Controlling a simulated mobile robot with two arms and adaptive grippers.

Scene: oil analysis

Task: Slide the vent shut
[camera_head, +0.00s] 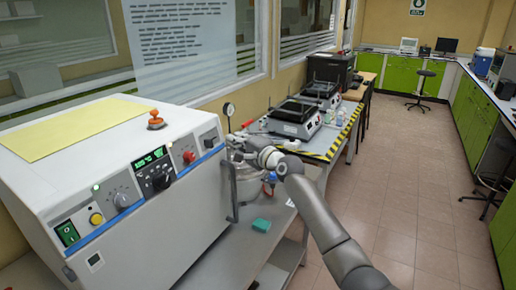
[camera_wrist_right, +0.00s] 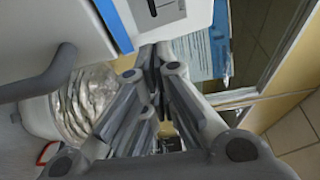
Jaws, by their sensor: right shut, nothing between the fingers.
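A small orange knob-like piece (camera_head: 156,120), which looks like the vent slider, stands on top of the white oven (camera_head: 150,235) near its right rear edge. Whether the vent is open or shut cannot be told at this size. My right gripper (camera_head: 236,142) is just past the right end of the oven's control panel, to the right of the orange piece and apart from it. In the right wrist view its fingers (camera_wrist_right: 151,62) are together with nothing between them, close to the oven's front edge. The orange piece does not show there. My left gripper is out of view.
A yellow sheet (camera_head: 70,128) lies on the oven top. The oven door handle (camera_head: 233,192) sticks out below my right gripper. A round gauge (camera_head: 229,109) and a metal vessel (camera_head: 246,182) stand beside the oven. A teal block (camera_head: 261,225) lies on the bench.

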